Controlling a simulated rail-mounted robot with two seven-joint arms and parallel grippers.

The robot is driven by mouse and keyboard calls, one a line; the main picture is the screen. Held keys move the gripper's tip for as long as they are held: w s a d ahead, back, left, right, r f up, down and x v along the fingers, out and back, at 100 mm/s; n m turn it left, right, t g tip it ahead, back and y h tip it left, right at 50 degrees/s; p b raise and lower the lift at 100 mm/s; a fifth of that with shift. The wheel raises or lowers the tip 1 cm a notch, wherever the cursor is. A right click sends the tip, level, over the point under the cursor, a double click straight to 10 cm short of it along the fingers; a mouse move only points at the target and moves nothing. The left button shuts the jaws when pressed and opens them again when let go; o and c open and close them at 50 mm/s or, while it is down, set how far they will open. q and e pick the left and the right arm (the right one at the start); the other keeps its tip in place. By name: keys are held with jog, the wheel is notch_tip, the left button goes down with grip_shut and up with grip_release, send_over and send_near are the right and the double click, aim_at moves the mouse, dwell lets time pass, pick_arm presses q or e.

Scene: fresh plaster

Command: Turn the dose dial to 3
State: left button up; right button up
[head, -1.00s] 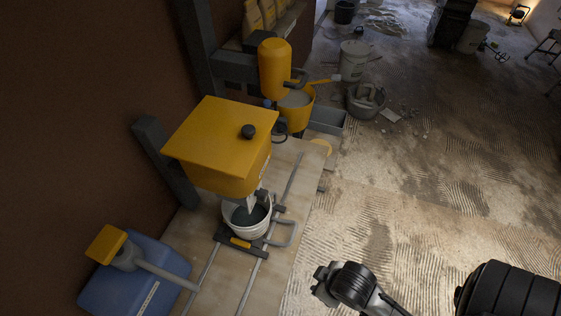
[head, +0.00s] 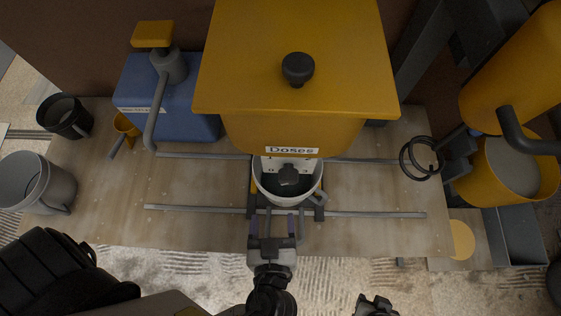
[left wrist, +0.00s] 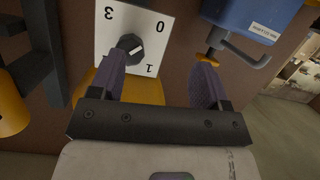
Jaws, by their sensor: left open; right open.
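The yellow hopper labelled "Doses" (head: 290,45) stands at the middle of the head view. The dose dial's dark knob (head: 288,175) sits on a white plate below that label. In the left wrist view the dial plate (left wrist: 112,35) shows 3, 0 and 1 upside down; the spot for another number is hidden by a finger. The knob (left wrist: 130,46) has a pale mark towards the 0 and 1 side; its exact setting is unclear. My left gripper (head: 272,225) is open and empty before the dial, one finger overlapping the knob in the wrist view. My right gripper (head: 375,306) is open, lower right.
A white bucket (head: 264,190) stands under the hopper, close to my left gripper. Metal rails (head: 375,214) run along the wooden board (head: 110,205). A blue canister (head: 190,125) stands left of the hopper. A yellow bucket (head: 468,190) and grey tray are at right.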

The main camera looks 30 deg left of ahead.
aim_at(288, 182)
pick_arm(q)
jog(key=d+r+n+t+y+b, duration=0.1)
jog(key=d+r+n+t+b, duration=0.1)
jog(key=d+t+b, duration=0.15)
jog(key=p+x, duration=0.3)
jog(key=x, duration=0.7)
jog(key=shift+w+a, duration=0.25)
jog(key=shift+w, duration=0.05)
jog(key=shift+w+a+f, duration=0.15)
jog(key=shift+w+a, duration=0.2)
jog(key=shift+w, duration=0.3)
pick_arm(e)
jog(key=shift+f, duration=0.8)
jog(key=shift+a, duration=0.1)
pick_arm(q)
jog(key=shift+c, duration=0.2)
jog(key=c, duration=0.9)
